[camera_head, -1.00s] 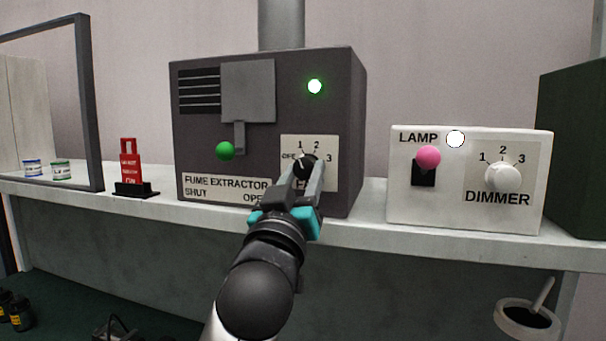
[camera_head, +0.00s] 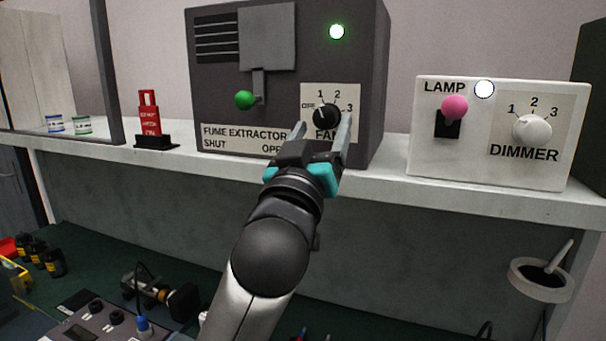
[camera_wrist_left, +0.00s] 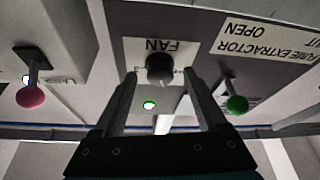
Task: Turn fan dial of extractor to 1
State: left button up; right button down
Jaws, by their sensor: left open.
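The fume extractor (camera_head: 288,60) is a dark grey box on the shelf. Its black fan dial (camera_head: 326,116) sits on a pale plate marked OFF, 1, 2 and 3; I cannot clearly read where its pointer stands. My left gripper (camera_head: 323,128) is open and empty just in front of and below the dial, with its fingers spread to either side. In the left wrist view, which is upside down, the dial (camera_wrist_left: 160,69) shows between and beyond the open fingertips (camera_wrist_left: 160,80). My right gripper is not in view.
A green knob (camera_head: 245,100) and a lit green light (camera_head: 337,31) are on the extractor. To the right is the lamp box (camera_head: 475,150) with a pink knob (camera_head: 454,106) and white dimmer (camera_head: 531,129). A red tag (camera_head: 149,113) stands on the shelf at left.

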pick_arm(q)
jog(key=p+v, duration=0.7)
jog(key=v, duration=0.6)
jog(key=shift+s, duration=0.25)
jog(key=shift+a+f, duration=0.15)
jog(key=shift+f, duration=0.15)
